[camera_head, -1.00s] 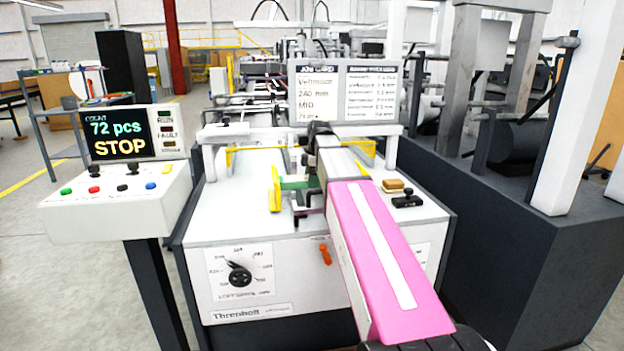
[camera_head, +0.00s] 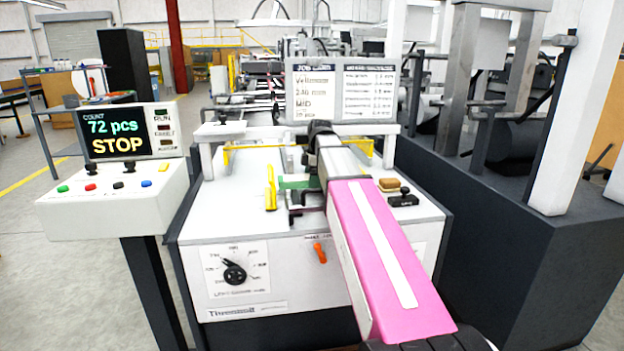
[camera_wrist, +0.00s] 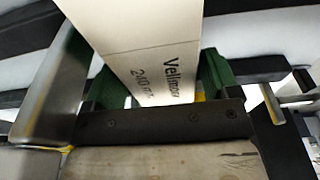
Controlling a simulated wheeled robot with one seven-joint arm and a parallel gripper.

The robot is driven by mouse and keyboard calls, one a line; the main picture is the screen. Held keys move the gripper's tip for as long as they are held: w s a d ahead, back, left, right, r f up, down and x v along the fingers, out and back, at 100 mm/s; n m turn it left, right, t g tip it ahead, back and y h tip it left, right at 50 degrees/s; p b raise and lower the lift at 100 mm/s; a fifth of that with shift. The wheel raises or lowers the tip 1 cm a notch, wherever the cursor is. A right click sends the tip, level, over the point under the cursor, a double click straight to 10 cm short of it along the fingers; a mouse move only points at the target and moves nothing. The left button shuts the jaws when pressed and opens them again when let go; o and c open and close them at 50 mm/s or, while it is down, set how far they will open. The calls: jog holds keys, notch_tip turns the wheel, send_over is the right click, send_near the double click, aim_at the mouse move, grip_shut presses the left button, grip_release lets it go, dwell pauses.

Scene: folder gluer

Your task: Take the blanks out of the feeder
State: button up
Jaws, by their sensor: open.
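A pale blank or stack of blanks (camera_wrist: 150,45) printed "Vellmoor 240 mm" runs up the wrist view, with green parts (camera_wrist: 212,80) beside it. I cannot tell how many blanks there are. The feeder (camera_head: 225,205) is the white-topped machine ahead, with yellow guides (camera_head: 271,187) and a green part (camera_head: 295,183) on top. My gripper (camera_head: 308,200) is open, low over the feeder top at the end of my pink arm, which hides part of the feeder. Whether the jaws touch the blank cannot be told.
A job sign (camera_head: 341,90) stands behind the feeder. A dial (camera_head: 235,273) and orange lever (camera_head: 320,252) are on its front. A dark machine base (camera_head: 520,225) stands close at right.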

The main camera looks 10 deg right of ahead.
jog(key=shift+o, duration=0.6)
jog(key=shift+s+d, duration=0.2)
jog(key=shift+d, duration=0.05)
jog(key=r, duration=0.3)
jog(key=d+r, duration=0.1)
jog(key=r, duration=0.5)
jog(key=shift+w+d+r, duration=0.1)
jog(key=shift+w+d, duration=0.05)
jog(key=shift+w, duration=0.05)
jog(key=shift+r, duration=0.75)
